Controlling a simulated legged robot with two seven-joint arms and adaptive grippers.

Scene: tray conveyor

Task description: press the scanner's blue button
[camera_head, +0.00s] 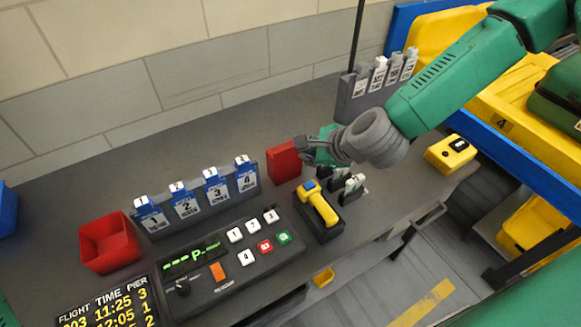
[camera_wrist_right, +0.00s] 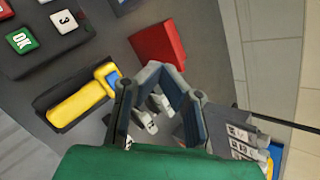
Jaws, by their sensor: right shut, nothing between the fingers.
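The yellow scanner (camera_head: 325,208) lies in a black cradle (camera_head: 331,229) on the grey counter, right of the keypad console. Its blue button (camera_head: 309,186) is at the end nearer the wall. In the right wrist view the scanner (camera_wrist_right: 76,105) lies left of my fingers, with the blue button (camera_wrist_right: 107,74) facing up and uncovered. My right gripper (camera_head: 304,149) is above the counter, beyond the scanner toward the wall and beside the red box. Its fingers (camera_wrist_right: 165,75) are shut and empty, apart from the button. My left gripper is out of view.
A red box (camera_head: 284,161) stands close to my right gripper. White-tagged pieces (camera_head: 353,186) stand right of the scanner. A console (camera_head: 225,258), blue numbered tags (camera_head: 211,190) and a red bin (camera_head: 107,240) are at left. A grey tag rack (camera_head: 362,92) stands behind; a yellow device (camera_head: 450,154) is at right.

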